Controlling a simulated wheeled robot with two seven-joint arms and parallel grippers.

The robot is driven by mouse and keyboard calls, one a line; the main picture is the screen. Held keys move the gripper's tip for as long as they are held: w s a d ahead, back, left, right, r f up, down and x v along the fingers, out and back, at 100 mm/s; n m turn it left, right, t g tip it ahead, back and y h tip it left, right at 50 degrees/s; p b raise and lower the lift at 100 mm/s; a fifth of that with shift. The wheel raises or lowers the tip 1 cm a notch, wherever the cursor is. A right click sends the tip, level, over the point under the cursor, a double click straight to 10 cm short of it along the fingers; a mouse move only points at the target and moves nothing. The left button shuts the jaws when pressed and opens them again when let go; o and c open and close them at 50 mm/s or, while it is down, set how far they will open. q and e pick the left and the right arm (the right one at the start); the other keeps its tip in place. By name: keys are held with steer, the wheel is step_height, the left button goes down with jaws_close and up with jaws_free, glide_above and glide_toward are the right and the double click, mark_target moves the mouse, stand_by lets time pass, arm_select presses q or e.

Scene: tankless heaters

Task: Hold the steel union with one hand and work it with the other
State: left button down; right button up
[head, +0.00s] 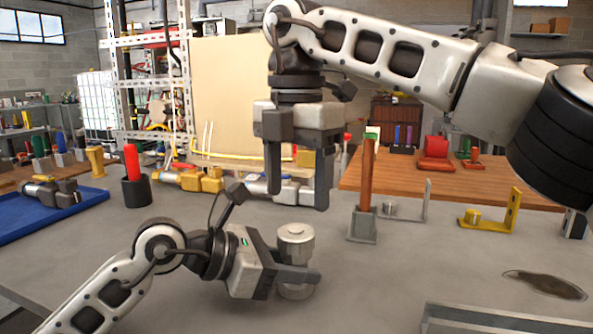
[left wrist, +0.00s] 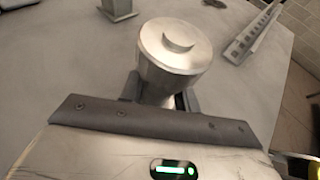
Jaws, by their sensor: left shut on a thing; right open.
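The steel union (head: 296,236) stands upright on the grey table, a silver cylinder with a wider round top and a small raised disc. It also shows in the left wrist view (left wrist: 176,46). My left gripper (head: 302,274) is shut on the union from the left, below its wide top. In the left wrist view the jaws (left wrist: 160,92) partly hide its lower body. My right gripper (head: 296,190) is open and empty, pointing down above and behind the union in the head view, with its two fingers spread apart.
A brown-handled tool in a grey stand (head: 364,220) is right of the union. A yellow bracket (head: 498,217) stands farther right. A metal channel (head: 500,318) lies at the front right. A red-handled tool in a black holder (head: 135,185) and a blue tray (head: 20,225) are left.

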mark_target(297, 231)
step_height(297, 231, down, 7)
steer(key=shift+r, duration=0.2)
